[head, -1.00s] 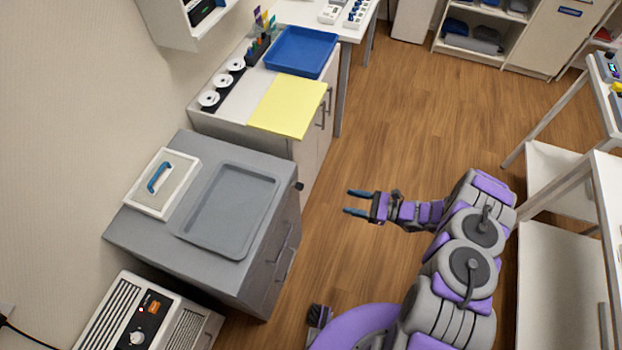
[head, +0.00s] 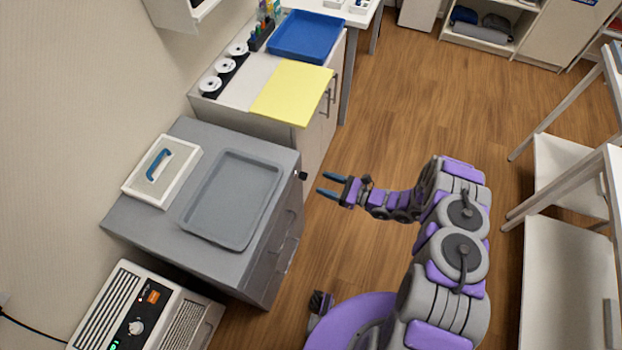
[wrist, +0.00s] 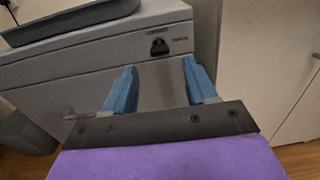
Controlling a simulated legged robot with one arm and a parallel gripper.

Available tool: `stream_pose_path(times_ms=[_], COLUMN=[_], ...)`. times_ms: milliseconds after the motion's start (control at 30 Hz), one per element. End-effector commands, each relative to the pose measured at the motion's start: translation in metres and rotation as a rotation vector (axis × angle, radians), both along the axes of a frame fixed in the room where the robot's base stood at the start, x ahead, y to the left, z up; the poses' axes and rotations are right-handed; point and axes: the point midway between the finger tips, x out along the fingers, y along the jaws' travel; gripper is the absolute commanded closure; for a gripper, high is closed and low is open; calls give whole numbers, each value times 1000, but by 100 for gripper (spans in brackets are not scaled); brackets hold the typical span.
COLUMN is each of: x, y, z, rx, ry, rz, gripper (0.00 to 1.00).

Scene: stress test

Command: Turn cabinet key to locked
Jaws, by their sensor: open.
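The grey cabinet (head: 125,215) stands at the left in the head view. Its dark key (head: 303,175) sticks out near the top of the drawer side, at the far corner. In the wrist view the black key (wrist: 159,47) sits on the grey front beneath the top edge, with small labels above it and to its right, too blurred to read surely. My gripper (head: 323,184) is open and empty, a short way to the right of the key and apart from it. In the wrist view its two blue fingers (wrist: 160,85) are spread, with the key beyond and between their lines.
A grey tray (head: 187,222) and a white-framed box with a blue handle (head: 160,165) lie on the cabinet top. A yellow sheet (head: 292,92) overhangs the white counter behind. White shelving (head: 560,230) stands at the right.

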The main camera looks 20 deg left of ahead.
Motion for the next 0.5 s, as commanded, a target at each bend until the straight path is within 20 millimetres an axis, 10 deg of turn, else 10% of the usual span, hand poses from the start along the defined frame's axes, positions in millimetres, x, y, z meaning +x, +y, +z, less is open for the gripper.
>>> stream_pose_path(times_ms=[500], x=[6], y=[60], z=[0], rx=[1], ry=[1], rz=[0], gripper=[44])
